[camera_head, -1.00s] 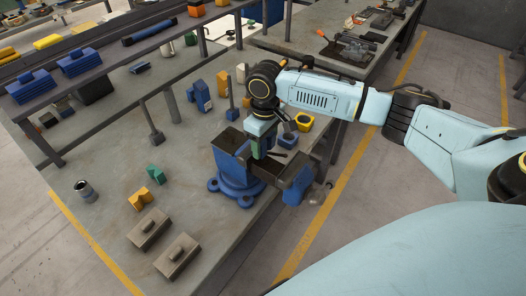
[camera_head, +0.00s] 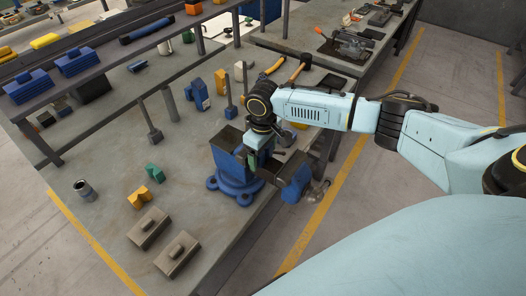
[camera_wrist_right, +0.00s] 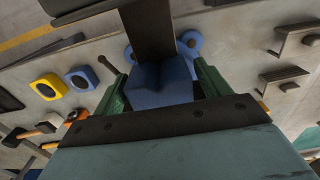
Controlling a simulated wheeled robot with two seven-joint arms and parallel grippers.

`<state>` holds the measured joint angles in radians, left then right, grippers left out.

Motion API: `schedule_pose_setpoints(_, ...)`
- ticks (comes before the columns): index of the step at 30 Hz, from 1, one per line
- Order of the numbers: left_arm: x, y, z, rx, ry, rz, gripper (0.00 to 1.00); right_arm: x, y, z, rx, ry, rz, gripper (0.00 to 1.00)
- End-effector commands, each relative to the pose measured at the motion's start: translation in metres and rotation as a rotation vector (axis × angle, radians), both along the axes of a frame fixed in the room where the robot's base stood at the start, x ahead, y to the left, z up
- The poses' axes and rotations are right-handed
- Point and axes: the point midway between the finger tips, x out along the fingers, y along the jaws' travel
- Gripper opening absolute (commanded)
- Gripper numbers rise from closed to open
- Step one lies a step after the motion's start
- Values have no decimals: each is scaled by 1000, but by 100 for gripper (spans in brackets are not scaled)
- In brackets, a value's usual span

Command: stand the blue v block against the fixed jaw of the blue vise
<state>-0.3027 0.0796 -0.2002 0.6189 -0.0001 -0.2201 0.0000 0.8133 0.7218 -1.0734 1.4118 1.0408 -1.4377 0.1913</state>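The blue vise (camera_head: 232,181) stands near the bench's right edge, jaws apart. Its dark-topped jaw over the base (camera_head: 226,139) is at left; the other jaw (camera_head: 296,185) is at right. My right gripper (camera_head: 250,160) reaches down between the jaws, close to the left one. In the right wrist view, the blue v block (camera_wrist_right: 162,86) is between its green fingers (camera_wrist_right: 160,90), which appear to touch both sides. The vise's dark bar (camera_wrist_right: 150,28) shows beyond it. Contact between block and jaw is hidden. My left gripper is out of view.
A green v block (camera_head: 154,173), a yellow v block (camera_head: 139,200) and two grey-brown blocks (camera_head: 148,228) lie left of the vise. Hammers (camera_head: 299,69) lie behind my right arm.

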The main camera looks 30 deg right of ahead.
Motion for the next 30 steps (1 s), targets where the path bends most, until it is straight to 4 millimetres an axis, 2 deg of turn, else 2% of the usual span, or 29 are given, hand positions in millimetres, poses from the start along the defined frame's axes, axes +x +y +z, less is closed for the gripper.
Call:
schedule_pose_setpoints(8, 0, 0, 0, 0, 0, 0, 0, 0, 0, 1, 0, 0, 0, 80)
schedule_pose_setpoints(13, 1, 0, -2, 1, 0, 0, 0, 1, 0, 12, 1, -3, 1, 80)
schedule_pose_setpoints(17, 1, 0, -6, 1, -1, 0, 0, 1, 0, 35, 1, -4, 1, 80)
schedule_pose_setpoints(24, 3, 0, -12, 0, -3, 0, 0, 1, 0, 87, 1, -4, 1, 80)
schedule_pose_setpoints(30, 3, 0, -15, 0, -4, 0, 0, 0, 0, 115, -1, -1, 0, 80)
